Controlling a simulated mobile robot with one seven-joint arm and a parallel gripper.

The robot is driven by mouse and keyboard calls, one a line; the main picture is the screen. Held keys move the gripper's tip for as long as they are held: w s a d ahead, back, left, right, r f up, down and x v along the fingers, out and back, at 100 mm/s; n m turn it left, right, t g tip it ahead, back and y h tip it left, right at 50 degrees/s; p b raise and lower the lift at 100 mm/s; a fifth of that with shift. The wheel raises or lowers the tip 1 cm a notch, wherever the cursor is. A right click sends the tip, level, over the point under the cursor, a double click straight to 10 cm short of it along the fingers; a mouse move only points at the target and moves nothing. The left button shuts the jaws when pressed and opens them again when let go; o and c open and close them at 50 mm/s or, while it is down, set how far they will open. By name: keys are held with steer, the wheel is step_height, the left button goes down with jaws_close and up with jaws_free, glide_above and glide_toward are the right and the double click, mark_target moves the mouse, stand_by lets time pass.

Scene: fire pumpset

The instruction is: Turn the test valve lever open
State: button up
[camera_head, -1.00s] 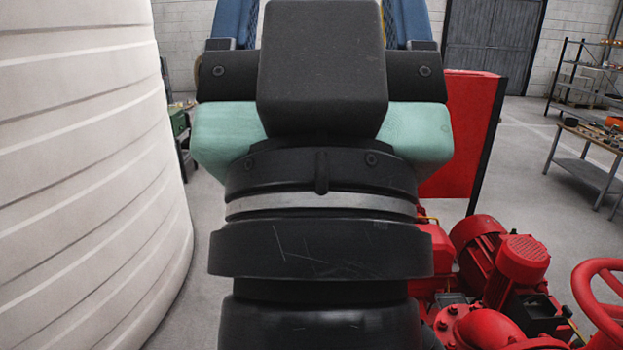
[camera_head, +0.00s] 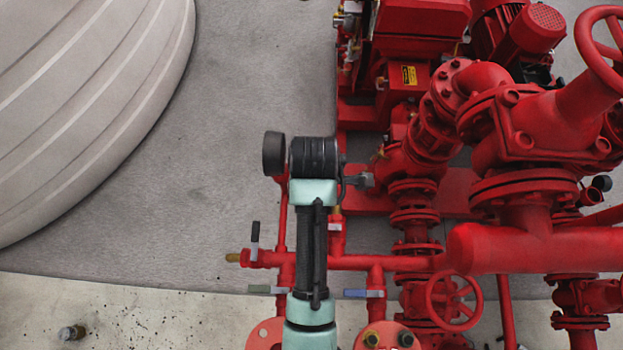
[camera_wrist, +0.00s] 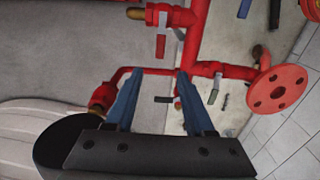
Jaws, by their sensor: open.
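Several valve levers show on the red pipework, and I cannot tell which is the test valve lever. In the head view a black lever (camera_head: 255,234) stands upright by a brass pipe end at the left. A grey-green lever (camera_head: 264,289) and a blue lever (camera_head: 362,293) lie lower down. In the wrist view my gripper (camera_wrist: 157,82) is open and empty, its two blue fingers apart. A dark lever (camera_wrist: 163,99) shows between them, apparently beyond the fingers. A red lever (camera_wrist: 160,46) hangs from a pipe further up.
A large white ribbed tank (camera_head: 90,100) fills the upper left. Red pump pipes, a red handwheel (camera_head: 453,302) and a larger handwheel (camera_head: 603,45) crowd the right. Bare grey floor (camera_head: 215,170) lies between tank and pipes.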

step_height(320, 180, down, 13)
steer(key=shift+p, duration=0.3)
jaws_close()
stand_by(0.4)
stand_by(1.2)
